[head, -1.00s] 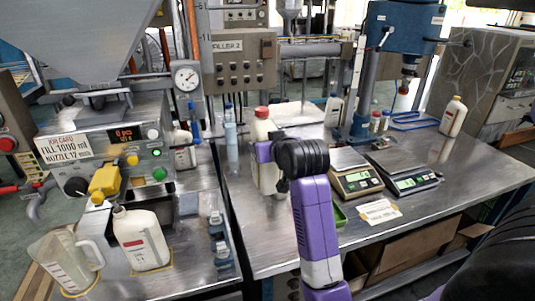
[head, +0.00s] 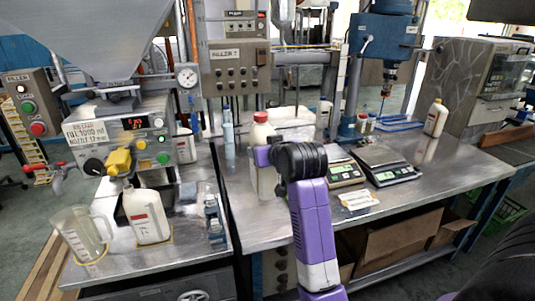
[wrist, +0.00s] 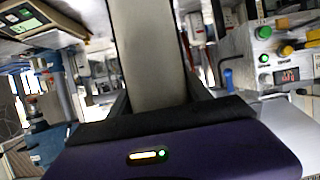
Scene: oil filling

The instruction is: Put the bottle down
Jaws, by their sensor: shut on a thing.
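A white bottle with a red cap (head: 262,132) stands upright in the head view, just left of my dark wrist and over the left part of the middle steel bench (head: 265,222). My gripper is shut on it. In the wrist view the bottle's pale side (wrist: 150,50) fills the middle, between the dark fingers of my gripper (wrist: 155,88). My wrist hides part of the bottle in the head view. I cannot tell whether its base touches the bench.
Two scales (head: 385,165) stand right of my wrist, with a label card (head: 358,200) in front. Another white bottle (head: 148,215) stands under the yellow nozzle (head: 119,160), beside a clear jug (head: 82,235). A blue-topped bottle (head: 228,130) stands left of the held one.

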